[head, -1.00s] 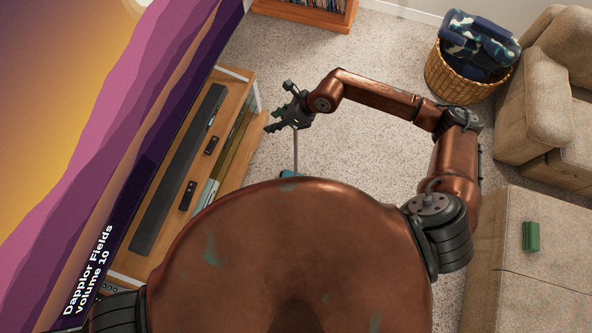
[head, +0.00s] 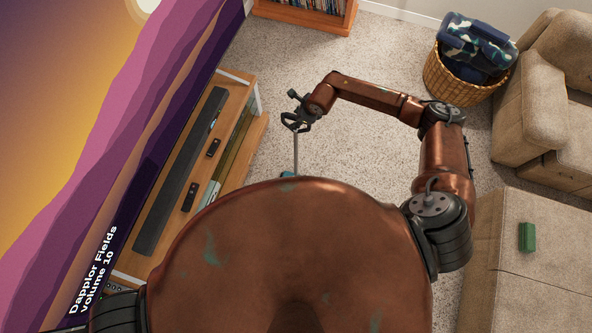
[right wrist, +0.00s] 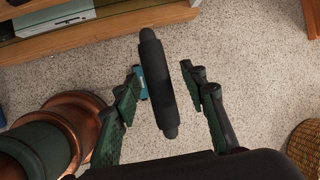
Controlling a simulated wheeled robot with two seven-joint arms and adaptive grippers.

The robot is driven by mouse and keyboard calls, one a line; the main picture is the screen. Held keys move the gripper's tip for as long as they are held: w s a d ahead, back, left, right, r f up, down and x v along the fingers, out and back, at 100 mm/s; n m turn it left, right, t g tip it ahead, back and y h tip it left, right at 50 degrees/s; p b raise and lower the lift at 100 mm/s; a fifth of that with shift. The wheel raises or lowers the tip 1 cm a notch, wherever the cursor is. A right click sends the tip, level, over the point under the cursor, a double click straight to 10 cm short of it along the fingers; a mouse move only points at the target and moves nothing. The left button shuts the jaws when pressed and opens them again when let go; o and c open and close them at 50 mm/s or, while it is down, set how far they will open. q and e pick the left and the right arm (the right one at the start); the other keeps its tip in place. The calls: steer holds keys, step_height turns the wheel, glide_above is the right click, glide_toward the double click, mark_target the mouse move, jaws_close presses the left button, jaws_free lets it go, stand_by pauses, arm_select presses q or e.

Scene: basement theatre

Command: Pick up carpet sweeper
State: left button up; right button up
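The carpet sweeper stands on the carpet, its thin grey pole (head: 295,152) upright in the head view. A little of its teal head (head: 288,174) shows past my body; the rest is hidden. In the right wrist view its long black handle grip (right wrist: 157,85) lies between the fingers of my right gripper (right wrist: 165,75), nearer the left finger. The fingers are apart, with a clear gap on the right side of the handle. In the head view my right gripper (head: 296,119) is at the top of the pole. My left gripper is not in view.
A wooden TV stand (head: 237,77) with a soundbar and remotes is to the left, before a large screen. A wicker basket (head: 452,82) and beige sofa (head: 535,115) are to the right. A bookcase (head: 318,14) stands at the back. Open carpet lies between.

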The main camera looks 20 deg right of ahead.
jaws_close()
stand_by(0.5)
stand_by(0.4)
steer(key=shift+w+r, duration=0.15)
steer(key=shift+r, duration=0.1)
